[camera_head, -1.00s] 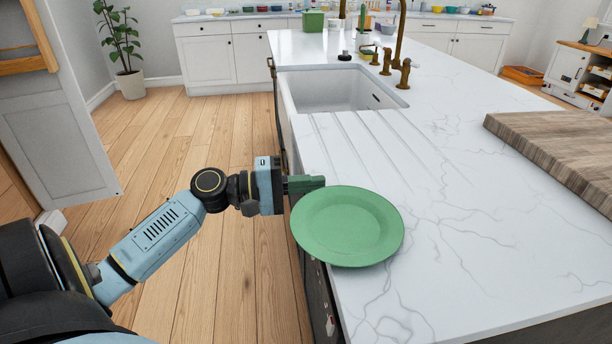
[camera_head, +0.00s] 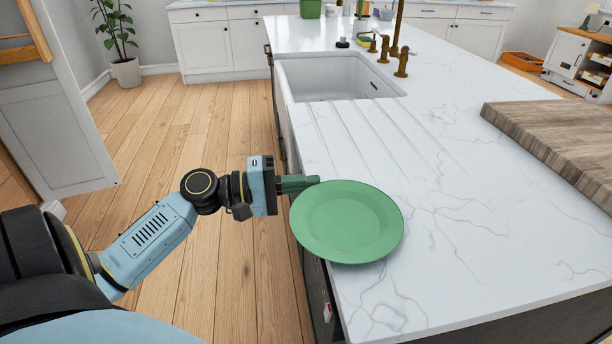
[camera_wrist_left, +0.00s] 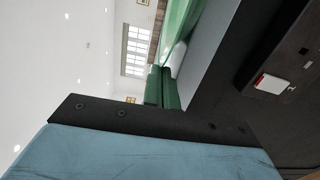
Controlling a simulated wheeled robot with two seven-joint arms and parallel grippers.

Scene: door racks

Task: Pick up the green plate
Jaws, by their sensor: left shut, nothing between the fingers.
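The green plate (camera_head: 347,222) lies on the white marble counter (camera_head: 450,240) near its left edge, and its left rim sticks out past that edge. My left gripper (camera_head: 307,182) is at the plate's upper left rim, with its green fingers shut and nothing between them. The fingertips are very close to the rim; I cannot tell whether they touch it. In the left wrist view the shut green fingers (camera_wrist_left: 163,88) show beside a green strip of the plate (camera_wrist_left: 180,25). My right gripper is not in view.
A thick wooden board (camera_head: 560,135) lies on the counter at the right. A white sink (camera_head: 335,78) with brass taps (camera_head: 401,62) and drain grooves lies beyond the plate. The counter between plate and board is clear. Open wooden floor lies to the left.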

